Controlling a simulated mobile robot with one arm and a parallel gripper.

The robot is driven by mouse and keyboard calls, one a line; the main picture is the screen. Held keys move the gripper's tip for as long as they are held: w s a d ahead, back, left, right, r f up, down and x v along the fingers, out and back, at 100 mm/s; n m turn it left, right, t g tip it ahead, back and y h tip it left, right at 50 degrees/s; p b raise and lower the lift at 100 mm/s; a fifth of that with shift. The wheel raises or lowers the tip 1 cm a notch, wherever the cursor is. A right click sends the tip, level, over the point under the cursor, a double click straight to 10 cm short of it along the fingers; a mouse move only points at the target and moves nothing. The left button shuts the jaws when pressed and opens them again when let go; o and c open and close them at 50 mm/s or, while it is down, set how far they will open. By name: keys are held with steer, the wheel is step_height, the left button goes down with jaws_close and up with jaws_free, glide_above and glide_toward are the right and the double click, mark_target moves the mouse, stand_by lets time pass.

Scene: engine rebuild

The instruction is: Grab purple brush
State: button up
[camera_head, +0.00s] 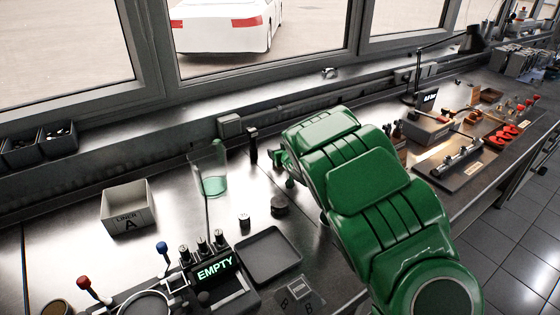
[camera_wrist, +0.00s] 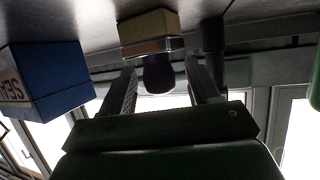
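In the wrist view, a brush (camera_wrist: 158,77) has a dark purple handle, a metal band and a block of tan bristles. The picture looks upside down there, with the grey bench surface at the top. My gripper (camera_wrist: 160,72) is open, with one finger on each side of the brush handle. Gaps show between the handle and both fingers, so I see no grip. In the head view my green arm reaches over the bench and hides the brush and most of the gripper.
A dark upright object (camera_wrist: 212,42) is close on the right. In the head view, a grey bin marked LINER A (camera_head: 128,208) and a dark tray (camera_head: 268,256) lie left of my arm.

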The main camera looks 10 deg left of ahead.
steer(key=c, duration=1)
steer(key=shift+r, duration=0.5)
step_height(320, 180, up, 2)
steer(key=shift+r, duration=0.25)
steer(key=s+d+r, duration=0.1)
steer(key=s+r, duration=0.2)
steer(key=s, duration=0.1)
steer(key=s+d+r, duration=0.2)
steer(key=s+r, duration=0.1)
steer(key=s, duration=0.1)
steer(key=s+d+r, duration=0.2)
steer(key=s+r, duration=0.1)
steer(key=s, duration=0.2)
steer(key=shift+d+r, duration=0.1)
steer(key=shift+r, duration=0.15)
